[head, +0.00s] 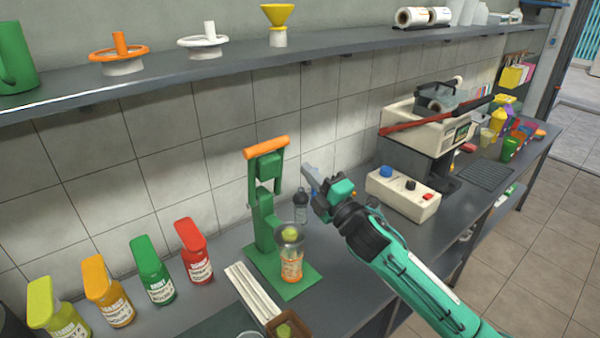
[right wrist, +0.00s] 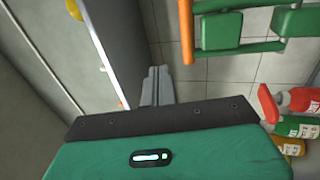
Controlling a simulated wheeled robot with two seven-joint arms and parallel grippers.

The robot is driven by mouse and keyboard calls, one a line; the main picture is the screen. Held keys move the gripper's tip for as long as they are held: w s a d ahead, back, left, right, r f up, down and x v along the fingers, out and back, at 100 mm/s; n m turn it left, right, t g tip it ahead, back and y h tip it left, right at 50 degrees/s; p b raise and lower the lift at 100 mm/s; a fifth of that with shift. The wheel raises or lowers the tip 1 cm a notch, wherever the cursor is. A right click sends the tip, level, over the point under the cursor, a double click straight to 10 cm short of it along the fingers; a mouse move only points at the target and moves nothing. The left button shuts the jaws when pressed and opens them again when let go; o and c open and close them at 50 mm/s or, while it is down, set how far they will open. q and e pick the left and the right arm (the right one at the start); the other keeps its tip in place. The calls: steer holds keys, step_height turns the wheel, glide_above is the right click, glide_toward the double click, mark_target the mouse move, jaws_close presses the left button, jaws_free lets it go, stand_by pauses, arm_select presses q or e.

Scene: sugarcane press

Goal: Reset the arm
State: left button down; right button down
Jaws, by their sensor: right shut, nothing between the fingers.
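My right arm, green and black, comes in from the lower right of the head view. My right gripper (head: 309,177) is shut and empty, held in the air just right of the green press. In the right wrist view its grey fingers (right wrist: 157,88) are together. The green press (head: 262,210) stands on the counter with its orange handle (head: 266,147) at the top, apart from the gripper. A clear cup (head: 290,236) with something green in it sits over an orange-labelled container (head: 291,266) at the press. My left gripper is not in view.
Several coloured bottles (head: 152,270) stand left of the press. A white tray (head: 253,292) lies in front. A control box (head: 403,192) and a larger machine (head: 430,125) stand to the right. A shelf (head: 250,62) runs along the wall above.

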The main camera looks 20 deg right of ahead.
steer(key=s+d+f+m+g+h, duration=0.1)
steer(key=s+f+m+g+h, duration=0.25)
steer(key=s+f+m, duration=0.45)
steer(key=s+d+f+m+g+h, duration=0.1)
steer(key=s+f+m+g+h, duration=0.25)
steer(key=f, duration=0.85)
steer(key=s+f+m+g, duration=0.4)
steer(key=s+f+g, duration=0.15)
steer(key=s, duration=0.75)
steer(key=s+f+m+g, duration=0.4)
steer(key=s+f+m, duration=0.15)
steer(key=s, duration=0.75)
step_height(320, 180, down, 31)
steer(key=a+n+g, duration=0.1)
steer(key=g, duration=0.1)
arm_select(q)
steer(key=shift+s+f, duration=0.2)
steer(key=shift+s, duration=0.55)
arm_select(e)
steer(key=s+d+f, duration=0.1)
steer(key=s+f, duration=0.8)
steer(key=f, duration=0.1)
steer(key=s+d+f, duration=0.2)
steer(key=s+f, duration=0.8)
steer(key=shift+s+d+g, duration=0.25)
steer(key=shift+s+g, duration=0.05)
steer(key=shift+g, duration=0.05)
